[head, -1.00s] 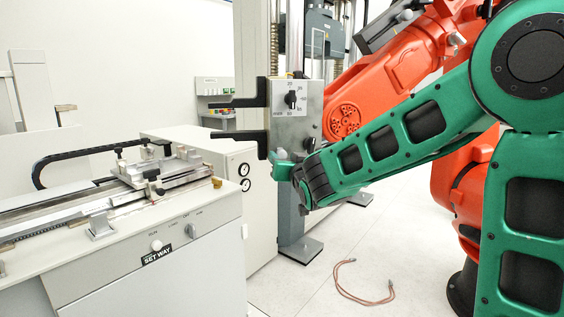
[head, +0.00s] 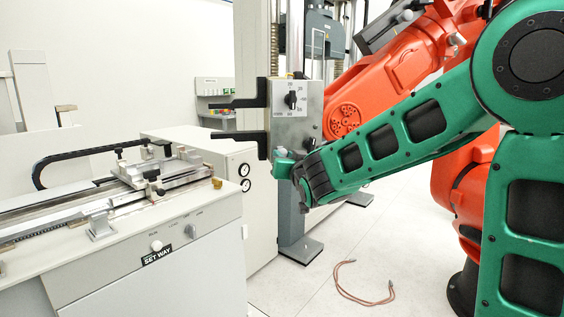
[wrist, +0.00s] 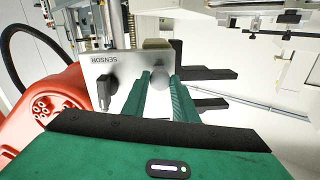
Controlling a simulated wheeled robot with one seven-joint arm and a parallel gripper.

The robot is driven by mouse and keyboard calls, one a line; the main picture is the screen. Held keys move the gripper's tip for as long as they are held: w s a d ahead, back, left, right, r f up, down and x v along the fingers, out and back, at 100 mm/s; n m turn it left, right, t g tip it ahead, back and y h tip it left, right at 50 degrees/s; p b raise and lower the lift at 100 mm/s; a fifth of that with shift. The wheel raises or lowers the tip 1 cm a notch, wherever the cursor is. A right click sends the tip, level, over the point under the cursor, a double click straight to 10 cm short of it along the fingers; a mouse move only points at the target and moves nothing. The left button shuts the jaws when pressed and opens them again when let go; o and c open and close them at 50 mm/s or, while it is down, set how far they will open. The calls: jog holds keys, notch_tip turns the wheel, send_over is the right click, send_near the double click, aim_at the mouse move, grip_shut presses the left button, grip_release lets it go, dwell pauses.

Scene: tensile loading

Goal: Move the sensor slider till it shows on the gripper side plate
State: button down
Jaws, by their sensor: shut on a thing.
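The grey side plate (head: 305,128) with a black dial knob (head: 291,99) stands upright on the machine in the head view. In the wrist view the plate (wrist: 125,68) carries the word SENSOR beside a black fitting (wrist: 105,90). A rounded grey knob (wrist: 160,74), which looks like the slider's handle, sits at the plate's edge. My gripper (head: 283,163) is at the plate's lower edge. In the wrist view my green fingers (wrist: 160,83) are closed about the knob. My fingers and wrist hide part of the lower plate in the head view.
Two black prongs (head: 240,103) stick out left of the plate, close above my gripper. A bench machine (head: 120,220) stands at the left. An orange robot arm (head: 385,75) is close behind my arm. A reddish cable (head: 360,290) lies on the floor.

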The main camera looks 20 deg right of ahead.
jog(key=c, duration=1.4)
grip_release()
jog(key=shift+s, duration=0.15)
jog(key=s, duration=1)
jog(key=shift+s, duration=0.2)
